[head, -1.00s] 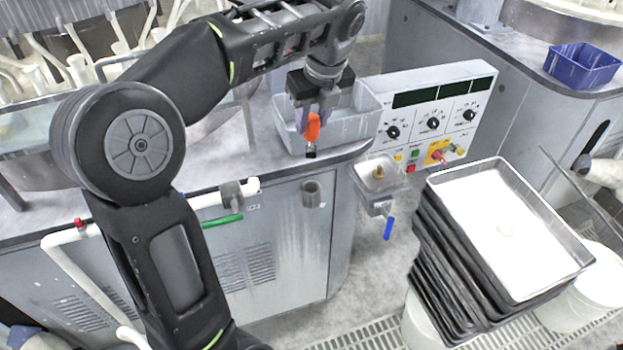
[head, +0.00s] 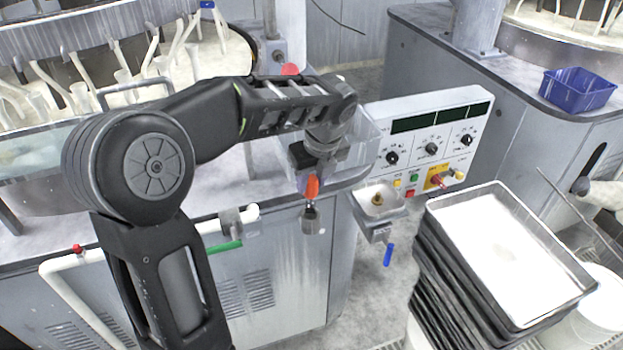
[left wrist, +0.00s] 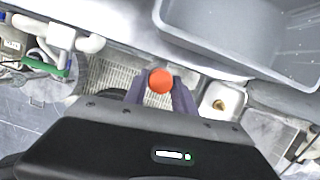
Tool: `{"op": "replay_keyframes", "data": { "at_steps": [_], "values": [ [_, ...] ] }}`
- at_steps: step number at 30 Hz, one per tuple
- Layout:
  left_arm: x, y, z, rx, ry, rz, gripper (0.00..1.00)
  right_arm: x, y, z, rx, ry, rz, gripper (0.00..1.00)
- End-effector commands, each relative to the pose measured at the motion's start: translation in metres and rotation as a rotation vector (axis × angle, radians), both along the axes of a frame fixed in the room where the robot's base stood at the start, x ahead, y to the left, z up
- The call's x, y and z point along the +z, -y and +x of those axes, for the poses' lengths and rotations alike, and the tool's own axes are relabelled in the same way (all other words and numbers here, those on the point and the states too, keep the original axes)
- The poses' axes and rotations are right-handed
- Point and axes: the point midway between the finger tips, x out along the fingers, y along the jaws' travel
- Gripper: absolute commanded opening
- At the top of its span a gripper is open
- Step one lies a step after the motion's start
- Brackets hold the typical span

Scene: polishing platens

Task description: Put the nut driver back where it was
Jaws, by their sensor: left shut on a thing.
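The nut driver (head: 312,187) has an orange handle and hangs roughly upright from my left gripper (head: 308,182), which is shut on the handle. Its lower end is at the mouth of a grey tube-shaped holder (head: 312,222) on the cabinet's front. I cannot tell how far the tip is inside the holder. In the left wrist view, the round orange handle end (left wrist: 160,80) shows between the two purple-grey fingers (left wrist: 161,94). The shaft is hidden below the handle there. My right gripper is not in view.
A small tray (head: 366,212) with a blue-handled valve (head: 387,254) is to the right. Stacked black trays (head: 440,275) stand at right front. A white pipe (head: 75,285) runs along the cabinet.

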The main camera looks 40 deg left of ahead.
Motion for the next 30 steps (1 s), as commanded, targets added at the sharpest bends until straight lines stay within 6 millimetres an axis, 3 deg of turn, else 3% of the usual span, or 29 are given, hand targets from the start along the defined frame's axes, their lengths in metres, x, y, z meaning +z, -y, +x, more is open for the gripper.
{"op": "replay_keyframes", "data": {
  "at_steps": [22,23,30],
  "values": [
    [-0.012,0.000,0.000,0.000,0.000,0.001,0.00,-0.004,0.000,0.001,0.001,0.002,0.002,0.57],
    [-0.012,0.000,0.000,0.000,0.000,0.001,0.32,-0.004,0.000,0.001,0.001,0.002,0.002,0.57],
    [-0.012,0.000,0.000,0.000,0.001,0.000,0.52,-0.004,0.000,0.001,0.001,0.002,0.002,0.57]
  ]
}}
